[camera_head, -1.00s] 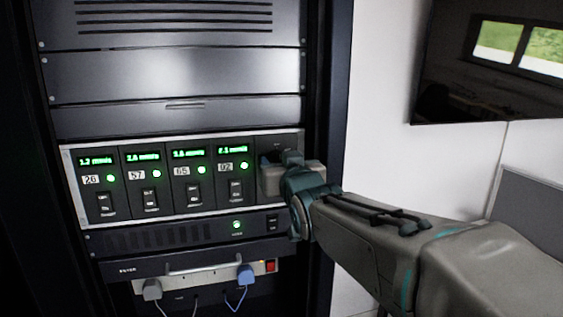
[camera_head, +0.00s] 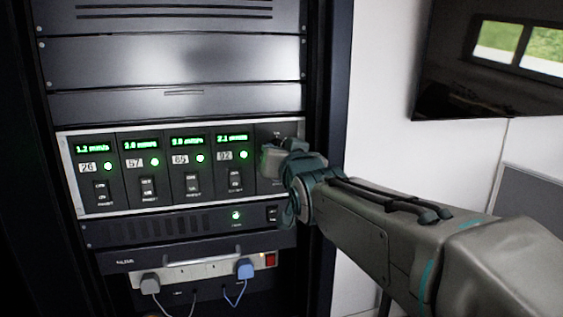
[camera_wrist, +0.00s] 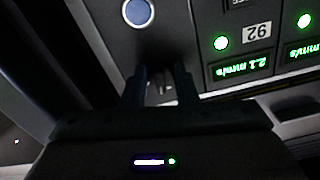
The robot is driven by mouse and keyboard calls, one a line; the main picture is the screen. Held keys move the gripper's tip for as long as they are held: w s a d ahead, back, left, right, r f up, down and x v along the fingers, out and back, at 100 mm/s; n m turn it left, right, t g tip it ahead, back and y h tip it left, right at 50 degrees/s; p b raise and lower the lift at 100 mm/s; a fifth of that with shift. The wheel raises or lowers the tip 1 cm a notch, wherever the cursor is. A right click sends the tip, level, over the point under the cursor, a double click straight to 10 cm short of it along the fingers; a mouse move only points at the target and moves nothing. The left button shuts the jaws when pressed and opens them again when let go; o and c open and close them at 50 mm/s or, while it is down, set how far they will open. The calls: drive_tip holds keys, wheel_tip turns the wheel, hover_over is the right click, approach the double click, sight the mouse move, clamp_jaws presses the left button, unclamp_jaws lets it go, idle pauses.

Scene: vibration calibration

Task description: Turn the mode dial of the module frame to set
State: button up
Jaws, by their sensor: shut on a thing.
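The module frame (camera_head: 68,178) is a light-edged panel of several modules with green readouts, across the rack in the head view. My gripper (camera_wrist: 161,82) is at the panel's right end, beside the module marked 92 (camera_head: 225,155). In the wrist view, where the labels appear upside down, its two dark fingers close around the mode dial (camera_wrist: 160,88). The dial is dark and mostly hidden by the fingers, so its pointer setting cannot be read. In the head view my gripper and wrist cover the dial.
A round blue button (camera_wrist: 138,12) with a pale ring sits near the fingers. Below the frame are a vented unit (camera_head: 165,237) and a power strip (camera_head: 205,270) with plugs. A wall screen (camera_head: 490,65) hangs to the right.

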drive_tip(key=m+b, duration=0.3)
drive_tip(key=m, duration=0.1)
drive_tip(key=m+b, duration=0.3)
drive_tip(key=m, duration=0.2)
drive_tip(key=shift+a+r+b, duration=0.15)
drive_tip(key=shift+b, duration=0.15)
drive_tip(key=shift+m, duration=0.3)
drive_tip(key=o, duration=1)
drive_tip(key=shift+c, duration=0.2)
drive_tip(key=shift+s, duration=0.1)
